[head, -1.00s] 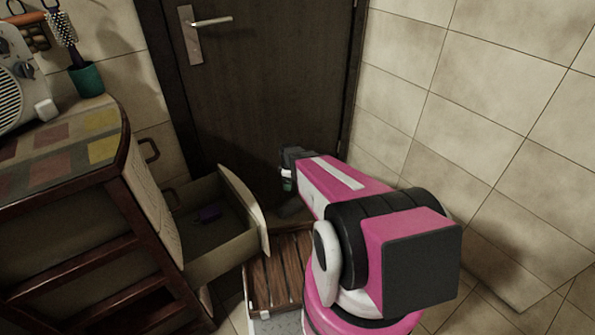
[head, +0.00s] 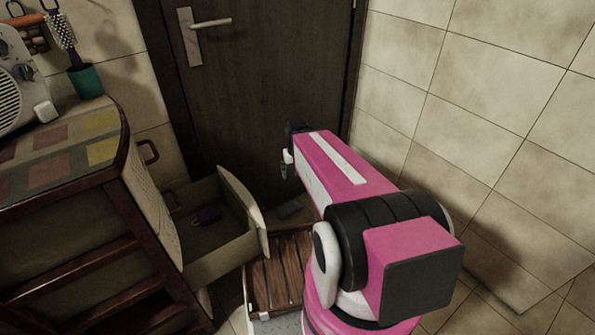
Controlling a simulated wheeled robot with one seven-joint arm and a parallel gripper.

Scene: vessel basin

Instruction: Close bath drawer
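The bath drawer (head: 219,256) is pulled out from the side of the wooden cabinet (head: 125,190). Its curved light front (head: 241,205) faces right, towards my arm. A small purple item (head: 207,215) lies inside the drawer. My pink arm reaches from the lower right towards the door. My gripper (head: 285,167) is at its far end, right of and above the drawer front and apart from it in the picture. The arm hides most of it, and its fingers are too small and dark to read.
A dark door (head: 270,85) stands behind, and a tiled wall (head: 490,110) closes the right side. A green cup with a brush (head: 86,80) and a white radio (head: 14,85) stand on the cabinet.

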